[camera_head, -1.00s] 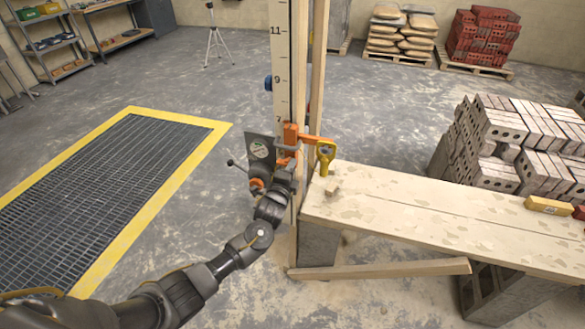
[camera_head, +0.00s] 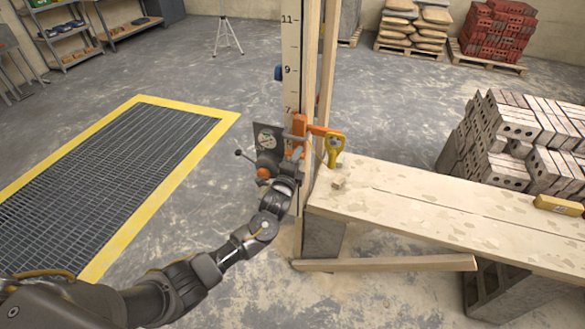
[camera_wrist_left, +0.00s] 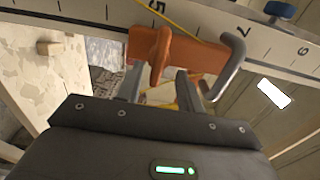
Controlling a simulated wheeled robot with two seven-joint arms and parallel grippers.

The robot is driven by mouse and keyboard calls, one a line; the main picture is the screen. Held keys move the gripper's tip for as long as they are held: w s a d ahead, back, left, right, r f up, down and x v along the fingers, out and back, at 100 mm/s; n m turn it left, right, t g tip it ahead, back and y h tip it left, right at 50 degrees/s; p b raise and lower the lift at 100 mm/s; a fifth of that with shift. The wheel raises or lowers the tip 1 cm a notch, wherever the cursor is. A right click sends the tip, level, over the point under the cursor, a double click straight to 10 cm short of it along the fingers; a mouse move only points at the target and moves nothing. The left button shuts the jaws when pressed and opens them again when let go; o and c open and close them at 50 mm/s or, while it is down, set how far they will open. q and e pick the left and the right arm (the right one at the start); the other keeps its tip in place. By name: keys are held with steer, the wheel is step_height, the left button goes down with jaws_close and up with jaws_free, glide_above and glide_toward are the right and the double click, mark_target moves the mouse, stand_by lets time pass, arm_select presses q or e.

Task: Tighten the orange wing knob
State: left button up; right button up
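The orange wing knob (camera_wrist_left: 159,55) sits on an orange clamp body (camera_wrist_left: 195,52) on the numbered white scale of the post (camera_wrist_left: 90,10). In the head view, the orange clamp (camera_head: 300,126) is partway up the post (camera_head: 291,50). My left gripper (camera_head: 296,152) reaches it from below; its tips are partly hidden there. In the left wrist view the left gripper (camera_wrist_left: 158,82) has its two grey fingers apart, one on each side of the knob's lower end. Whether they touch the knob is unclear. My right gripper is out of view.
A grey bent bar (camera_wrist_left: 230,65) curves beside the clamp. A yellow piece (camera_head: 335,143) is at the clamp's right, above the plank bench (camera_head: 430,205) with a small wood block (camera_head: 339,183). Bricks (camera_head: 520,135) stand right. A floor grate (camera_head: 100,180) lies left.

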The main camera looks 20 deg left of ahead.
arm_select(q)
steer(key=s+a+b, duration=0.1)
steer(key=s, duration=0.8)
steer(key=shift+s+b, duration=0.4)
